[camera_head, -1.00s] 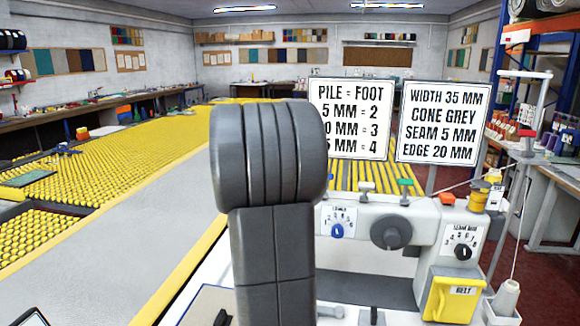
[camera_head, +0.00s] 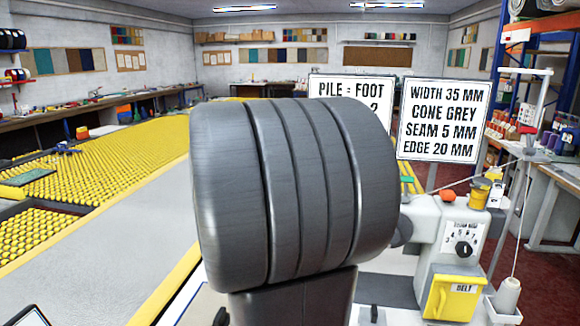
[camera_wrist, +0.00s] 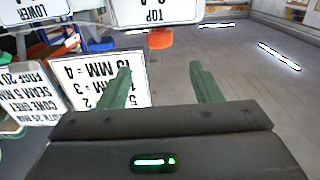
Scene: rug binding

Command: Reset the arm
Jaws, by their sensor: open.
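In the wrist view my gripper (camera_wrist: 163,88) shows two green fingers spread wide apart, with nothing held between them. The wrist view looks upside down at the room, with sign boards close behind the fingers. In the head view my arm's thick dark grey joint fills the middle and hides much of the sewing machine (camera_head: 436,232). My gripper does not show in the head view.
Two white signs stand behind the machine: the pile and foot sign (camera_head: 345,88), partly hidden, and the width sign (camera_head: 442,118). A yellow-studded table (camera_head: 85,180) lies left. A thread stand (camera_head: 530,130) and a cone (camera_head: 507,294) are at the right.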

